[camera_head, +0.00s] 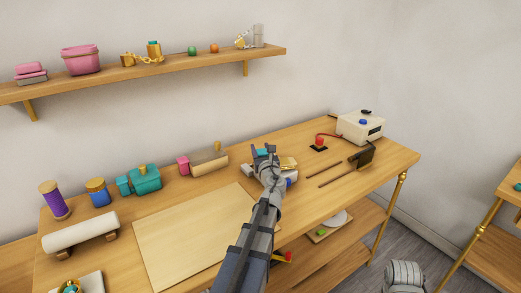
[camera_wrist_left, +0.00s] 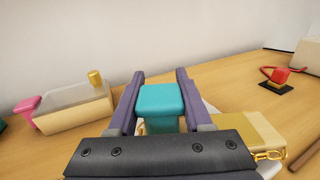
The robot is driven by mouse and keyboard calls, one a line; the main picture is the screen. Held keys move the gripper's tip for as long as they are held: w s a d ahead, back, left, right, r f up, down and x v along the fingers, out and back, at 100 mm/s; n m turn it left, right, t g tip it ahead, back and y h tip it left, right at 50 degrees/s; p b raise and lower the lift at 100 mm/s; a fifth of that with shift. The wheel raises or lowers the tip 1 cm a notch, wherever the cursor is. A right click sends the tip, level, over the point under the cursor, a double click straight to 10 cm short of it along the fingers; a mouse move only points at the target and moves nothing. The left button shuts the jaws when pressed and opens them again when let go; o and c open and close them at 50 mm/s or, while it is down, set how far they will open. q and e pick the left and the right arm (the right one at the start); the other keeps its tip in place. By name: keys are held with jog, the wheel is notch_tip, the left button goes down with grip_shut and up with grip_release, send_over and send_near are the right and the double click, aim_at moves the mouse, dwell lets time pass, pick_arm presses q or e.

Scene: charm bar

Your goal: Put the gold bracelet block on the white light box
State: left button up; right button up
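My left gripper (camera_wrist_left: 160,85) reaches over the middle of the table, its two purple fingers on either side of a teal block (camera_wrist_left: 160,98). The block nearly fills the gap; contact with both fingers is unclear. In the head view the gripper (camera_head: 265,152) hides much of what lies below it. A gold block (camera_head: 289,163) lies just right of the gripper; in the wrist view this block (camera_wrist_left: 250,136) has a gold chain (camera_wrist_left: 270,155). A white surface, partly hidden, shows beneath the gripper; I cannot tell if it is the light box.
A pale board (camera_head: 190,235) lies left of my arm. A red button (camera_head: 319,142), a cream box (camera_head: 361,127) and thin dark rods (camera_head: 330,172) lie to the right. A tan block (camera_head: 209,164) and teal box (camera_head: 146,178) stand behind. A wall shelf (camera_head: 200,65) holds small items.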

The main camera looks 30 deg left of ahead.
pick_arm(q)
jog(key=o, duration=0.5)
jog(key=v, duration=0.7)
jog(key=shift+s+d+r, duration=0.15)
jog(key=shift+s+d, duration=0.15)
